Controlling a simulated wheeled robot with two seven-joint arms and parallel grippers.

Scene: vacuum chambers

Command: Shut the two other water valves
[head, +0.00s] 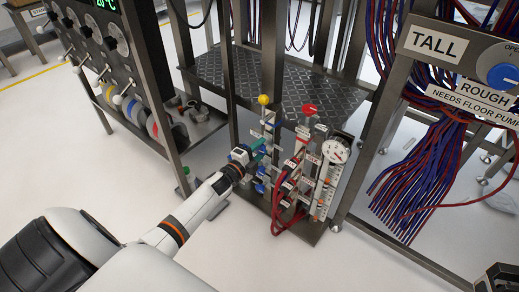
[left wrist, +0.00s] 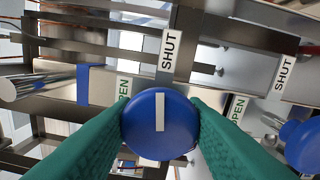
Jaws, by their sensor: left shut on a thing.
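My left gripper (head: 246,156) is at the valve stand below the dark plate. In the left wrist view its green fingers (left wrist: 160,128) are shut on the sides of a round blue valve knob (left wrist: 175,140). The knob's white bar runs up and down, in line with the SHUT label (left wrist: 168,50) above it; an OPEN label (left wrist: 123,90) is at its upper left. A second blue knob (left wrist: 303,146) is cut off at the right edge, with its own SHUT (left wrist: 284,72) and OPEN (left wrist: 238,108) labels. Its mark is not clear. My right gripper does not show clearly.
Red hoses (head: 284,205) and a round gauge (head: 336,150) crowd the right of the valves. A yellow knob (head: 264,100) and a red knob (head: 309,109) stand on top. Steel frame posts (head: 228,75) rise close by. White floor (head: 180,235) is open in front.

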